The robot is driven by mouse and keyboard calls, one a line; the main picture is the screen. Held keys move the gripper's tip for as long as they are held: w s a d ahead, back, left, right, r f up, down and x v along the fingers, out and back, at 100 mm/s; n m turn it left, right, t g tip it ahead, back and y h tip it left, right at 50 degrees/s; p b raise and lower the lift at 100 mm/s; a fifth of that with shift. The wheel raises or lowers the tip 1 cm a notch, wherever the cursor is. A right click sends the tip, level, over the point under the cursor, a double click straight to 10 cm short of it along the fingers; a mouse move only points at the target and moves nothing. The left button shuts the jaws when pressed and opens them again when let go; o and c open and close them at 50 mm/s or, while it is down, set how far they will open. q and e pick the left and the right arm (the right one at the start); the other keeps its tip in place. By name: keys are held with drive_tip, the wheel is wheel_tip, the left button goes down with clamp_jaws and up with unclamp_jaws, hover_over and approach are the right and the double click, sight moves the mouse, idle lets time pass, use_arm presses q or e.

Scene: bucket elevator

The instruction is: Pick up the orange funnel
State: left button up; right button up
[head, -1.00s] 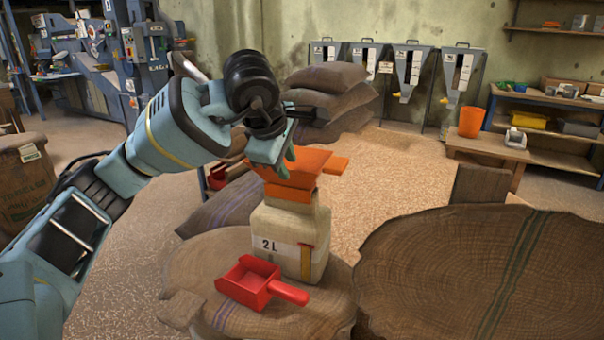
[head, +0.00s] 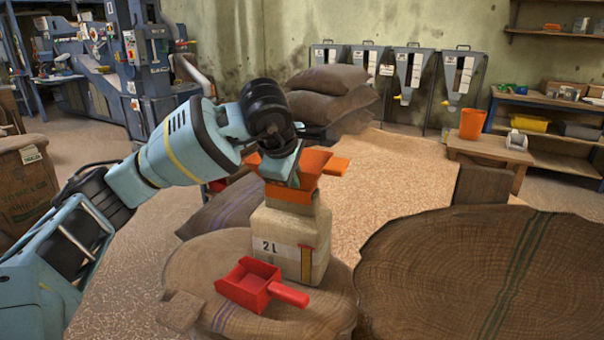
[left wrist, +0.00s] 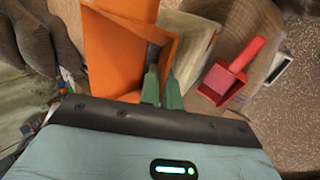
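The orange funnel (head: 316,163) sits upright in the top of a beige jug (head: 290,240) marked 2 L. It has a square mouth and a tab on its right side. In the left wrist view the funnel (left wrist: 112,60) fills the upper middle. My left gripper (head: 290,178) is at the funnel's near rim. Its green fingers (left wrist: 162,88) stand close together, one inside the mouth and one outside, with the orange wall between them. They look shut on that wall. Part of the funnel is hidden behind the gripper. My right gripper is not in view.
A red scoop (head: 253,286) lies in front of the jug on the sack top (head: 200,270). A wide sack (head: 440,270) stands to the right. Stacked sacks (head: 330,80) are behind. An orange bucket (head: 472,123) stands on a wooden table farther back.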

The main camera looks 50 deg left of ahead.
use_arm(q)
drive_tip(key=shift+r, duration=0.15)
clamp_jaws()
drive_tip(key=shift+r, duration=0.6)
wheel_tip(320, 180, up, 2)
drive_tip(key=shift+r+p, duration=0.25)
drive_tip(key=shift+p, duration=0.15)
drive_tip(key=s+d, duration=0.3)
drive_tip(key=s, duration=0.4)
drive_tip(key=s+d+r, duration=0.1)
drive_tip(key=s+d, duration=0.2)
drive_tip(key=s, duration=0.5)
drive_tip(key=shift+b, duration=0.4)
